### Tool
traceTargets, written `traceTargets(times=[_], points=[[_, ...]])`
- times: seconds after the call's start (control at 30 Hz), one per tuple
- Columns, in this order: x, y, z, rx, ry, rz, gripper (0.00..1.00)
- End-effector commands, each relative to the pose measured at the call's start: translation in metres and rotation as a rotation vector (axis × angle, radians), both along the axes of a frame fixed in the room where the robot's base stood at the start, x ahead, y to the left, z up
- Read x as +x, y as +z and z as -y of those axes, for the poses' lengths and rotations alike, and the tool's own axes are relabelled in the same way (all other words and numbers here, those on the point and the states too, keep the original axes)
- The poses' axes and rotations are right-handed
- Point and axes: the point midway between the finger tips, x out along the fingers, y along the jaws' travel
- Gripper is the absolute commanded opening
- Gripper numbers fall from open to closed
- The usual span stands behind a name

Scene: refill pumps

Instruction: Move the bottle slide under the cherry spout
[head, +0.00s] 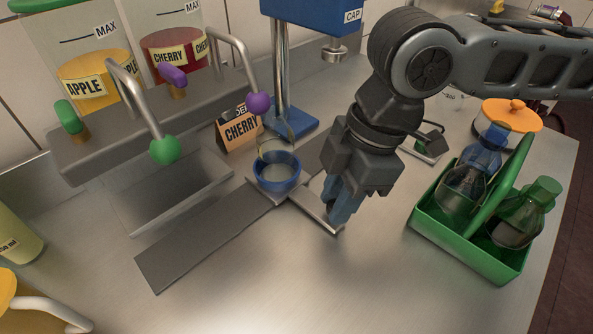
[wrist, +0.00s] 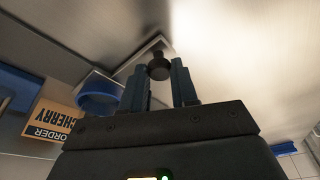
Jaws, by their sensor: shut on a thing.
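The bottle slide is a grey plate (head: 318,213) with a blue ring holder (head: 277,183), sitting near the right part of a flat grey rail (head: 195,247). A clear vessel (head: 275,150) appears to stand in the ring. The cherry spout (head: 258,103) has a purple tip, up and left of the ring in the head view. My gripper (head: 343,203) is low over the plate's front right end. The wrist view shows its fingers (wrist: 158,85) around a dark knob (wrist: 158,66) on the plate; the ring (wrist: 100,97) is left of them.
The green-tipped apple spout (head: 164,150) hangs further left. A CHERRY order card (head: 240,128) stands behind the ring, and the blue CAP press (head: 290,122) is behind that. A green caddy (head: 470,240) with bottles stands at right. The rail's left stretch is clear.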

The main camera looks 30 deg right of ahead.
Motion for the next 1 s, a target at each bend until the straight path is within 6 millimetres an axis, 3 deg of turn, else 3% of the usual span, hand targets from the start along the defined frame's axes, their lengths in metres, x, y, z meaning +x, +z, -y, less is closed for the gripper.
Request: traceTargets(times=[0.4,1.0], points=[[-0.010,0.000,-0.030,0.001,0.002,0.000,0.09],[-0.018,0.001,-0.054,0.002,0.003,0.000,0.09]])
